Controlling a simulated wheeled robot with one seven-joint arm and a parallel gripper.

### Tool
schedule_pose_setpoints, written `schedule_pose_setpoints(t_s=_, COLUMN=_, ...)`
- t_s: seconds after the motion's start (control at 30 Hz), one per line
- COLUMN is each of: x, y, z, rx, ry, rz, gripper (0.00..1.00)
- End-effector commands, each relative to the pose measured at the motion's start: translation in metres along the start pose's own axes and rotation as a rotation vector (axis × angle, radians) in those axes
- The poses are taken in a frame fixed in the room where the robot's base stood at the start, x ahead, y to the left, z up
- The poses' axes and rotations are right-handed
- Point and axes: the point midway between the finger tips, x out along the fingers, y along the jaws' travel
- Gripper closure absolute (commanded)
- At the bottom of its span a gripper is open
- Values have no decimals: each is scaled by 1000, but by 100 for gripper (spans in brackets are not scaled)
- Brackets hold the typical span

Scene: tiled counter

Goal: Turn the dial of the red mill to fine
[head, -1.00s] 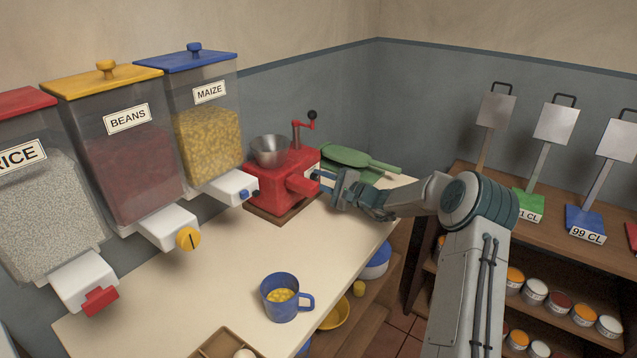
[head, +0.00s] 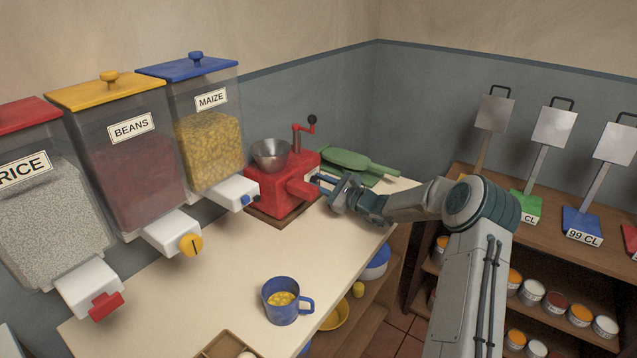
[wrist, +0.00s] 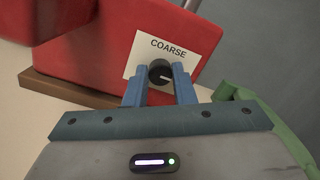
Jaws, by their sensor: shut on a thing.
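The red mill (head: 267,190) stands on a wooden base at the back of the counter, with a metal hopper and a crank on top. Its black round dial (wrist: 160,72) sits on a white plate (wrist: 190,45) marked COARSE above the dial. A pale mark on the dial points right and slightly down in the wrist view. No other word shows on the plate; its lower part is hidden by my fingers. My gripper (wrist: 159,83) is shut on the dial, one blue finger on each side. In the head view my gripper (head: 317,184) reaches the mill's right side.
A green scoop (head: 352,162) lies just behind my gripper. Dispensers of rice, beans and maize (head: 208,140) line the wall at left. A blue mug (head: 280,312) with yellow kernels stands near the front edge. The counter between mug and mill is clear.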

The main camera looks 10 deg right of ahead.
Motion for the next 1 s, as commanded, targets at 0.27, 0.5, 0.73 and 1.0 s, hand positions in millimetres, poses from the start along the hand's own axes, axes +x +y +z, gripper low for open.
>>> schedule_pose_setpoints(t_s=0.27, x=-2, y=0, z=-3, rx=22, ry=6, rz=-1, gripper=100)
schedule_pose_setpoints(t_s=0.5, x=-2, y=0, z=-3, rx=21, ry=6, rz=-1, gripper=100)
schedule_pose_setpoints(t_s=0.73, x=0, y=1, z=-1, rx=19, ry=3, rz=1, gripper=55)
schedule_pose_setpoints(t_s=1.0, x=-8, y=1, z=-1, rx=18, ry=3, rz=1, gripper=55)
